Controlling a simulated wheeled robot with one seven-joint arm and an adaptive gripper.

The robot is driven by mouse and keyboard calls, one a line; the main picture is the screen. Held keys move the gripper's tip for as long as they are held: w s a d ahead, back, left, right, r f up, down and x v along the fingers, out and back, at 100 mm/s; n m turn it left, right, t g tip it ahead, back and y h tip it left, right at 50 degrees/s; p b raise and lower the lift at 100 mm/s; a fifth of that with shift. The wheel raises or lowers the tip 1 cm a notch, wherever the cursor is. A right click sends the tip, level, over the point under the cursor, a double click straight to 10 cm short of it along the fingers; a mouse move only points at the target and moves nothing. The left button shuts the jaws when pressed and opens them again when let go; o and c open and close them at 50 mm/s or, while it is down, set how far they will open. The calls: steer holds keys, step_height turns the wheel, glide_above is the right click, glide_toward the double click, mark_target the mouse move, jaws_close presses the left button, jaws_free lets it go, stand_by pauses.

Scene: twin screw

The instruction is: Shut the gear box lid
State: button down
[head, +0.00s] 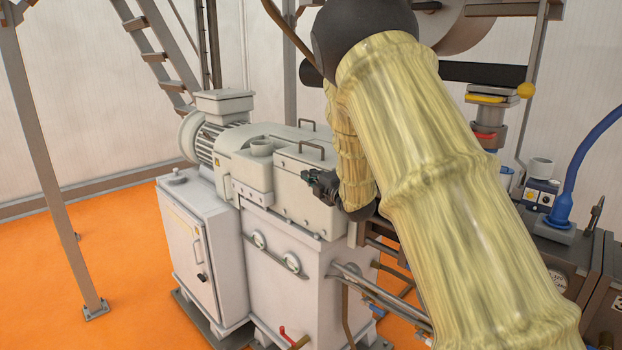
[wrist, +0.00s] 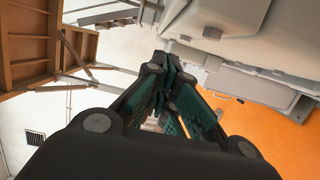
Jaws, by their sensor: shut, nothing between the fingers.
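The gear box (head: 275,205) is a pale grey housing in the middle of the head view. Its lid (head: 285,150), with two dark bar handles on top, appears to lie flat over the housing; I cannot tell whether it is fully seated. My gripper (head: 313,182) is at the front right side of the housing, below the lid's top. Whether it touches the housing is not clear. In the wrist view my gripper's fingers (wrist: 162,72) are together and empty, with the grey housing (wrist: 225,20) above and to the right. My arm hides the housing's right end.
A ribbed motor (head: 210,142) adjoins the left end. A grey cabinet (head: 195,245) stands in front of it. Pipes (head: 375,290) run low at the right. A blue hose (head: 590,160) and dark boxes are farther right. Orange floor (head: 120,260) is free at left.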

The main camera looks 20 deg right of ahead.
steer(key=s+a+b, duration=0.2)
steer(key=s+b, duration=0.3)
steer(key=s, duration=0.7)
steer(key=s+f+m+g+h, duration=0.1)
steer(key=s+f+m+g, duration=0.15)
steer(key=f, duration=0.85)
steer(key=s+f+m+g+h, duration=0.15)
steer(key=f+m, duration=0.25)
steer(key=f, duration=0.7)
steer(key=s+a+f+m+g, duration=0.1)
steer(key=s+f+m+g, duration=0.15)
steer(key=s+f, duration=0.6)
steer(key=s+a+f+m+g, duration=0.1)
steer(key=s+f+m+g, duration=0.3)
steer(key=f, duration=0.7)
steer(key=s+a+f+m+g, duration=0.2)
steer(key=s+f, duration=0.4)
steer(key=s, duration=0.6)
steer(key=s+a+f+m+g, duration=0.2)
steer(key=s+f, duration=0.4)
steer(key=s, duration=0.5)
steer(key=s+a+f+m+g, duration=0.2)
steer(key=s+f, duration=0.4)
steer(key=s, duration=0.6)
steer(key=shift+s+a+m+g+h, duration=0.2)
steer(key=shift+s+m+g+h, duration=0.25)
steer(key=shift+m, duration=0.45)
steer(key=shift+w, duration=0.15)
